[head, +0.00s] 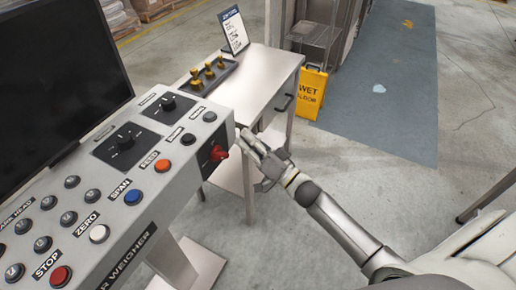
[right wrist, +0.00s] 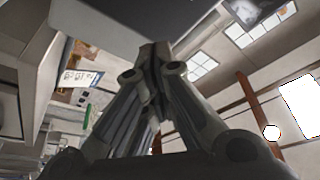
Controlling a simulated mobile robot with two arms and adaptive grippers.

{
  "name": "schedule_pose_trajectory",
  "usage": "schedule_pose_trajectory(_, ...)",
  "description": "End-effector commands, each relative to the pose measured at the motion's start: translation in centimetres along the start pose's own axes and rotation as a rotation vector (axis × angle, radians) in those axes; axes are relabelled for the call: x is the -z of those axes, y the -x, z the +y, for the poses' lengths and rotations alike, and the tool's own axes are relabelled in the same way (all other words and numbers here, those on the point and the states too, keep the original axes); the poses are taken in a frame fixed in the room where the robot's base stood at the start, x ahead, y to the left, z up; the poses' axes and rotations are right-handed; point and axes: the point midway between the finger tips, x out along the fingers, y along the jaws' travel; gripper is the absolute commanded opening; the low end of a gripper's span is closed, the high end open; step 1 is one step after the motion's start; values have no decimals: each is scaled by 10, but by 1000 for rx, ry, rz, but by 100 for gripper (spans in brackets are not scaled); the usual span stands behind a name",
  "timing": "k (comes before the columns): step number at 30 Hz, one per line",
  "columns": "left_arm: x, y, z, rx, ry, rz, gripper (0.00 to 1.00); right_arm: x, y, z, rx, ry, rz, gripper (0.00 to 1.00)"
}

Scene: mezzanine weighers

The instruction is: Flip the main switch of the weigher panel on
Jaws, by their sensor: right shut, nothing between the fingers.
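The weigher panel (head: 180,152) is a grey slanted console on the left of the head view. A red switch handle (head: 217,153) on a black plate sits at its right end face; this looks like the main switch. The lettering by it is too small to read. My right gripper (head: 242,132) is shut and empty, just right of the red handle and slightly beyond it. I cannot tell whether it touches the handle or the panel. In the right wrist view the shut fingers (right wrist: 155,52) point up at a grey surface. The left gripper is out of view.
The panel bears a dark screen (head: 60,70), black knobs (head: 125,137) and several coloured buttons. Behind is a steel table (head: 262,75) with a dark tray (head: 222,78) of brass weights and a sign. A yellow wet-floor sign (head: 311,93) stands beyond.

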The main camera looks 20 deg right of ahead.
Motion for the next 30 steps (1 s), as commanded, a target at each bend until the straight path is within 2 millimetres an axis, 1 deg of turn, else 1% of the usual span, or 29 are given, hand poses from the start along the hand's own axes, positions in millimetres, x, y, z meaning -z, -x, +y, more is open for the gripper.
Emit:
schedule_pose_trajectory(1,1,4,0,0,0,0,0,2,-13,-2,2,-1,2,0)
schedule_pose_trajectory(4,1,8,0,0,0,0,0,2,-32,-2,1,0,2,0)
schedule_pose_trajectory(5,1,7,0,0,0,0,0,-9,-25,0,-5,-6,-2,0)
schedule_pose_trajectory(7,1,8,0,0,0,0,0,-20,-20,0,-5,-6,-2,0)
schedule_pose_trajectory(13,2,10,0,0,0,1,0,-35,-14,0,-1,-1,0,0)
schedule_pose_trajectory(17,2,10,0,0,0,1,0,-38,-13,0,-1,-1,-1,0)
schedule_pose_trajectory(30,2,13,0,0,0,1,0,-38,-13,0,-6,-15,-1,0)
